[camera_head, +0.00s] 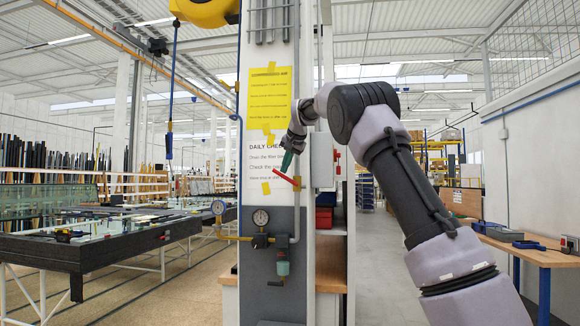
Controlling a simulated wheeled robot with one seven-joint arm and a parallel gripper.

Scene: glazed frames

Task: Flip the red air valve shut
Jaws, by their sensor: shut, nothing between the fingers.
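The red air valve lever (286,178) is on the front of the column (274,222), near the top of a thin grey pipe (297,213). The lever is tilted, with its left end higher than its right end. My gripper (287,163) is shut and empty, with dark green fingers pointing down. Its fingertips are just above the lever's middle in the picture; I cannot tell whether they touch it. My arm comes in from the right and hides part of the column's right side.
A pressure gauge (261,217) and a filter bowl (283,268) are below the lever. A grey box (324,160) with a red handle is close on the right. A dark glass-working table (95,252) stands left and a wooden bench (540,255) right.

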